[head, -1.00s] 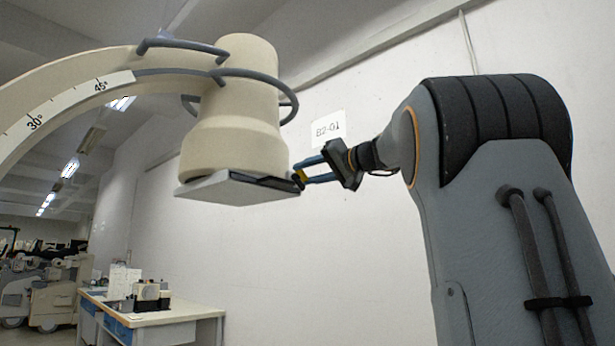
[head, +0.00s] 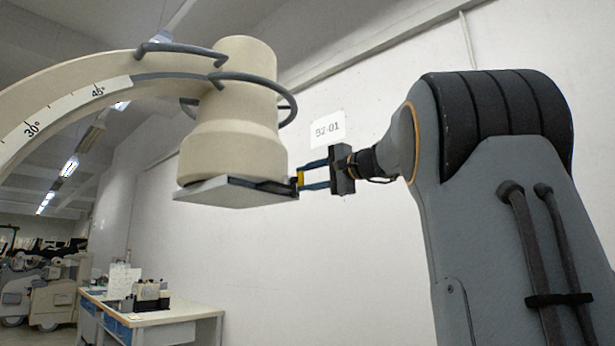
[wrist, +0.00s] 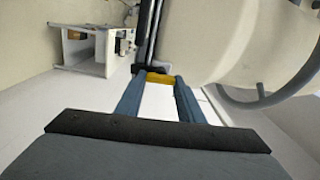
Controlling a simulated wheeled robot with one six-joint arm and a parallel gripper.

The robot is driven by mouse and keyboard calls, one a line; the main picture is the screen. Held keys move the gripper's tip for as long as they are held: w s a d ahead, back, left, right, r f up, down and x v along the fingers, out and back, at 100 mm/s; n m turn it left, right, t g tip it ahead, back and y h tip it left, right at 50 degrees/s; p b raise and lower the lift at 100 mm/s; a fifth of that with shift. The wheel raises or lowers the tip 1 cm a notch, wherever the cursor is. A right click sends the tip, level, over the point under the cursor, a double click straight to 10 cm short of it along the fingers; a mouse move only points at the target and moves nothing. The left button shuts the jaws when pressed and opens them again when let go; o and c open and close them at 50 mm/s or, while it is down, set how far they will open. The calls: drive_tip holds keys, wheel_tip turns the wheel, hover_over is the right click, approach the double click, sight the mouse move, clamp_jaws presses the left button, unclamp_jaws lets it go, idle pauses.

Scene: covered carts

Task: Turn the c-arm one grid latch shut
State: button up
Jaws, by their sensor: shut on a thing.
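The C-arm's cream cylindrical head (head: 235,110) hangs from the curved arm with degree marks (head: 70,105). A flat grey grid plate (head: 215,193) sits under it, with a dark strip along its near right edge. The small yellow latch (head: 300,180) is at the right end of that strip. My gripper (head: 301,178) has its blue fingers at the plate's right corner, shut on the yellow latch. In the wrist view the yellow latch (wrist: 160,79) lies between the two blue fingertips (wrist: 160,82), and the dark strip (wrist: 148,40) runs away beyond it.
Grey tube handles (head: 250,80) loop around the head. A white wall with a sign (head: 327,129) stands behind. A table (head: 165,318) with a device on it is lower left. The space below the plate is clear.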

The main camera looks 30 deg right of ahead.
drive_tip(key=shift+m, duration=0.5)
drive_tip(key=o, duration=1.1)
drive_tip(key=shift+c, duration=0.2)
drive_tip(key=b+v, duration=0.1)
drive_tip(key=v, duration=0.6)
drive_tip(key=shift+s+d+b, duration=0.15)
drive_tip(key=shift+s+b, duration=0.2)
drive_tip(key=shift+b, duration=0.05)
